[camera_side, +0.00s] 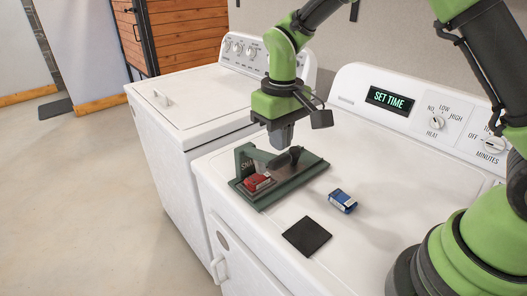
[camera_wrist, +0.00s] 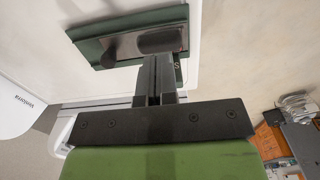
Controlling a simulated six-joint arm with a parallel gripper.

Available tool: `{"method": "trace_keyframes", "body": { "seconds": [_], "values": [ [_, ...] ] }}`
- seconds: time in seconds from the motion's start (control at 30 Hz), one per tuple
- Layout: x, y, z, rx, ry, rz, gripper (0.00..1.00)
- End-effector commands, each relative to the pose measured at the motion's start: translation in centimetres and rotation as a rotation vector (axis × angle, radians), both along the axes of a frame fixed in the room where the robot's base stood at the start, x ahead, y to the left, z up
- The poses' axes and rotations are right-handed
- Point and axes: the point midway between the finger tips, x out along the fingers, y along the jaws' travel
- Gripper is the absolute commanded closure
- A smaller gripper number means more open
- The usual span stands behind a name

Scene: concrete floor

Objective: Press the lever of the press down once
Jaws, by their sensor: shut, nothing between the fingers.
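The green press (camera_side: 308,172) stands on the white dryer top, with a red block (camera_side: 258,183) at its left end. Its lever (camera_side: 291,156) has a dark rounded grip and lies low over the base. In the wrist view the press (camera_wrist: 88,48) is at the top, with the dark lever grip (camera_wrist: 163,40) near its middle. My gripper (camera_side: 281,143) points down, shut and empty, just above the lever in the side view. In the wrist view its closed fingers (camera_wrist: 158,60) reach toward the grip. I cannot tell whether they touch it.
A small blue box (camera_side: 342,201) and a flat black square (camera_side: 307,236) lie on the dryer top in front of the press. A control panel (camera_side: 420,115) rises at the back. The dryer's front edge is close to the press.

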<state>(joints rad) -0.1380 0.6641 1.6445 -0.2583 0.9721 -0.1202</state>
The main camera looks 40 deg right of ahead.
Motion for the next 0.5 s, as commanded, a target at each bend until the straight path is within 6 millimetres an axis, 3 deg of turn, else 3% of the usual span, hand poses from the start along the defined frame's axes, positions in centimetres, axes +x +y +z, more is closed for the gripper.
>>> {"method": "trace_keyframes", "body": {
  "seconds": [0.5],
  "values": [
    [0.0, 0.0, -1.1, 0.0, 0.002, 0.001, 1.0]
  ]
}}
